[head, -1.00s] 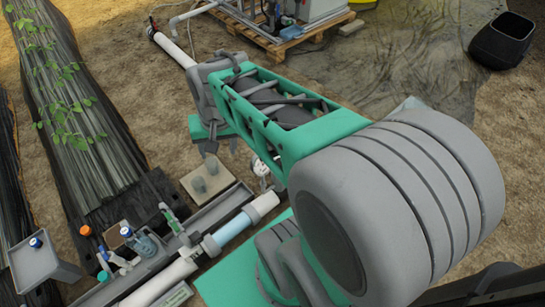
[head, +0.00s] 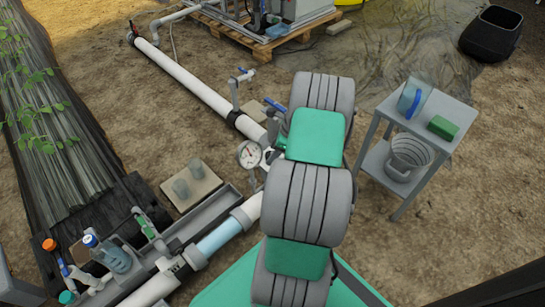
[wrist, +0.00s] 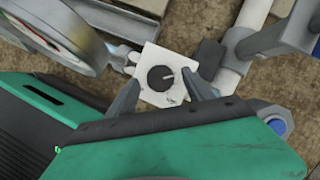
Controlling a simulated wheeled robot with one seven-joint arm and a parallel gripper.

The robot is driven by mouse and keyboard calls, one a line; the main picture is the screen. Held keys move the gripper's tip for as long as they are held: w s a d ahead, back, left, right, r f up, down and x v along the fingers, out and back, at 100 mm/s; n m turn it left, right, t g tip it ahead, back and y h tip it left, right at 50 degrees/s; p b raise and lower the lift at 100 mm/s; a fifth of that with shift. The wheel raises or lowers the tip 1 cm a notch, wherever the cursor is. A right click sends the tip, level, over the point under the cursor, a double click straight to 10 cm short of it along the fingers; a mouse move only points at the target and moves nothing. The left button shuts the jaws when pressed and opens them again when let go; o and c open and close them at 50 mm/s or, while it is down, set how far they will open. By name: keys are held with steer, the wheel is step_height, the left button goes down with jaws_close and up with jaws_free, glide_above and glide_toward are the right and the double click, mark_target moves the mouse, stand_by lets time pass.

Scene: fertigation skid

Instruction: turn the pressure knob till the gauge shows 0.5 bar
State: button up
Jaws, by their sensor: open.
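The pressure knob (wrist: 160,77) is a round black dial with a white mark on a white square plate (wrist: 150,98). In the wrist view it lies between the tips of my gripper (wrist: 162,82), whose two grey fingers are open on either side. I cannot tell whether either finger touches it. The gauge (head: 249,154) is a round white dial on the pipe, with a red needle; its reading is too small to tell. Part of its tilted face also shows at the upper left of the wrist view (wrist: 62,32). My arm hides the knob and my gripper in the head view.
A white pipe (head: 190,80) runs from the back past the gauge, with a blue-handled valve (head: 240,76) on it. A grey cart (head: 445,150) with a bucket (head: 408,155) stands at the right. Bottles (head: 115,258) stand at the lower left. Bare soil lies between.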

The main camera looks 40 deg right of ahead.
steer(key=shift+w+f, duration=0.15)
steer(key=shift+f, duration=0.3)
steer(key=shift+a+r, duration=0.1)
steer(key=shift+c, duration=0.3)
jaws_close()
steer(key=shift+n+p, duration=0.3)
steer(key=shift+p, duration=0.05)
